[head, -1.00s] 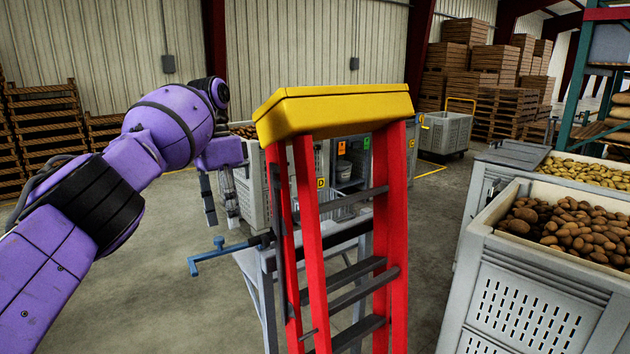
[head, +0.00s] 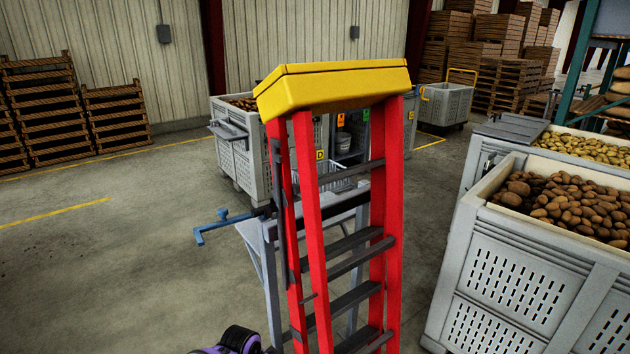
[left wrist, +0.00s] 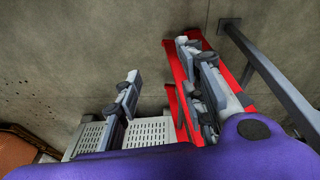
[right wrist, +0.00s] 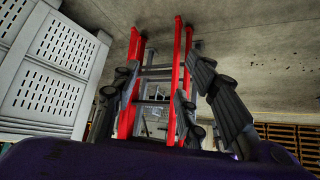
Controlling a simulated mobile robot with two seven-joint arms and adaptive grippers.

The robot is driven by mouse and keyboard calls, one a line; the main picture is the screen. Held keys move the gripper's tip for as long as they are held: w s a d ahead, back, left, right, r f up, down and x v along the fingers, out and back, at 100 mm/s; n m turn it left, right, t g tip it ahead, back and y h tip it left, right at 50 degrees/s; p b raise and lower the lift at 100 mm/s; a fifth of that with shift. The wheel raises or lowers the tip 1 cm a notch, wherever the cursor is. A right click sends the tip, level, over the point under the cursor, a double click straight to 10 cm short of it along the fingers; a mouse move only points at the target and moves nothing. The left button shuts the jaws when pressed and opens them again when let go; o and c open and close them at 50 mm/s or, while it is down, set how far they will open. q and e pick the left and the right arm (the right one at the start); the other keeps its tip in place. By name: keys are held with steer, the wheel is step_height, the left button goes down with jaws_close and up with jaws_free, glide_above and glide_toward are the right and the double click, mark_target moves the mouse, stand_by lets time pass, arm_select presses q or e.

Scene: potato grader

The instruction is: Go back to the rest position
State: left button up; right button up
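My left gripper (left wrist: 158,62) is open and empty in the left wrist view, its two grey fingers well apart. Parts of the red stepladder show behind its fingers. My right gripper (right wrist: 162,65) is open in the right wrist view, with nothing seen between its fingers but the red ladder further off. Neither gripper shows in the head view. Only a small purple part of my arm (head: 235,340) shows at the bottom edge there.
A red stepladder with a yellow top (head: 335,85) stands close in front. A grey bin of brown potatoes (head: 520,290) stands at right, with yellow potatoes (head: 585,146) behind. A blue-handled stand (head: 225,224) is beside the ladder. Floor at left is clear.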

arm_select(q)
steer(key=s+d+f+n+t+h, duration=0.15)
steer(key=s+f, duration=0.35)
steer(key=s, duration=0.7)
steer(key=s+a+r+n+t+y+p, duration=0.1)
steer(key=s+a+r+n+t, duration=0.2)
steer(key=s, duration=0.7)
steer(key=s+a+r+n+t+y+p, duration=0.1)
steer(key=s+a+r+n+t+y, duration=0.1)
steer(key=s+a, duration=0.5)
steer(key=s+r+n+t, duration=0.1)
steer(key=s+r+n, duration=0.1)
steer(key=s+r, duration=0.1)
steer(key=shift+s+a+r, duration=0.15)
steer(key=shift+s+r, duration=0.15)
steer(key=shift+s, duration=0.15)
arm_select(e)
steer(key=r, duration=0.1)
steer(key=w+r, duration=0.1)
steer(key=shift+w+a+r, duration=0.15)
steer(key=shift+a+r, duration=0.15)
steer(key=shift+r, duration=0.1)
steer(key=shift+w+a+r+t, duration=0.15)
steer(key=shift+w+t, duration=0.15)
steer(key=shift+w, duration=0.2)
steer(key=shift+s, duration=0.15)
steer(key=shift+s, duration=0.4)
